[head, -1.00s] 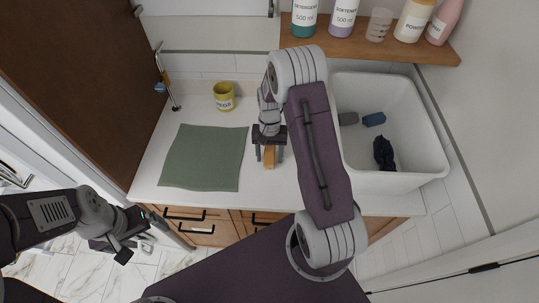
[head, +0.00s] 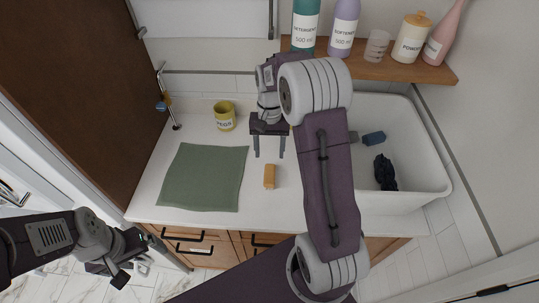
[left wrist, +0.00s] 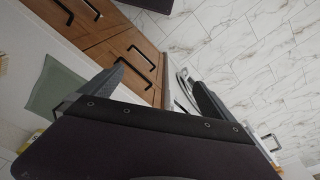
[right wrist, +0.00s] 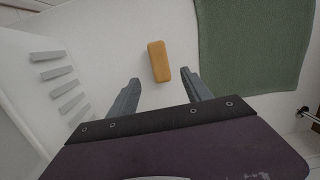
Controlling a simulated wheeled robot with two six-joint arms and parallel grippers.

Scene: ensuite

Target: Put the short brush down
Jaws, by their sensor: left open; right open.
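The short brush (head: 269,176) shows as a small orange-tan block lying on the white counter, just right of the green cloth. It also shows in the right wrist view (right wrist: 159,61), lying ahead of the fingertips and apart from them. My right gripper (head: 269,155) is open and empty, behind the brush in the head view. My left gripper (head: 122,270) is open and empty, low at the left, beyond the counter's front edge. In the left wrist view its fingers (left wrist: 160,80) are spread with nothing between them.
The green cloth (head: 203,178) lies flat on the counter. A yellow pegs mug (head: 225,116) stands behind it. The white basin (head: 410,190) at right holds dark cloth items (head: 384,172). A wooden shelf (head: 372,68) carries bottles. The counter front has drawers (head: 195,243).

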